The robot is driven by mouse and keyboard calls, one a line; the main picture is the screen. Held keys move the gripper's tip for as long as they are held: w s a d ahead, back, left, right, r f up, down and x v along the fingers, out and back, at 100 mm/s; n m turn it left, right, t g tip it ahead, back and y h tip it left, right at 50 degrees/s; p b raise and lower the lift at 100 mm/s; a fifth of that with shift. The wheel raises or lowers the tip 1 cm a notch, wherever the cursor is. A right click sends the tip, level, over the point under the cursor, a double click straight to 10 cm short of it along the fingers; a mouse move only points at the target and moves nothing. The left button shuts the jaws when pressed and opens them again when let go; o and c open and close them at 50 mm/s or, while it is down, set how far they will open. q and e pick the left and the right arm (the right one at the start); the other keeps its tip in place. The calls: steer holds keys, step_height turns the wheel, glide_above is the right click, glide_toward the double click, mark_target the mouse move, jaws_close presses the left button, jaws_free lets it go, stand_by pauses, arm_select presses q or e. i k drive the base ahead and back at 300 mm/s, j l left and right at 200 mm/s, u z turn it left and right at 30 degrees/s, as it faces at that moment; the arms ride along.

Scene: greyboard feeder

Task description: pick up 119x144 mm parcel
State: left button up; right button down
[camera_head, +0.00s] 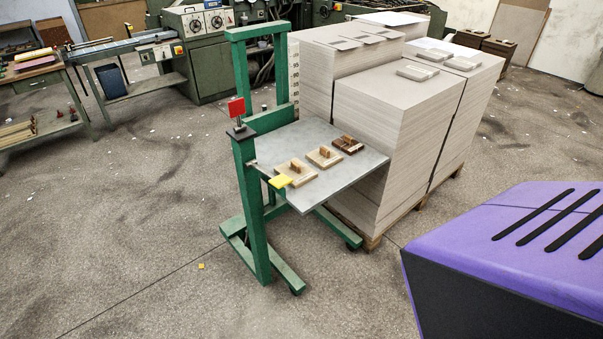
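Several small flat grey board parcels lie on top of the tall greyboard stacks. Another parcel (434,55) and a third (462,63) lie on the stack to the right. I cannot read sizes, so I cannot tell which is the 119x144 mm one. Neither my left nor my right gripper is in view.
A green wheeled stand holds a tilted grey plate (345,177) with wooden-handled blocks (324,156) and a yellow piece (280,181). The greyboard stacks (400,115) stand on pallets behind it. Green machines (205,55) line the back. Floor on the left is open.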

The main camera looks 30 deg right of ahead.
mark_target(294, 168)
steer(key=z, duration=1.4)
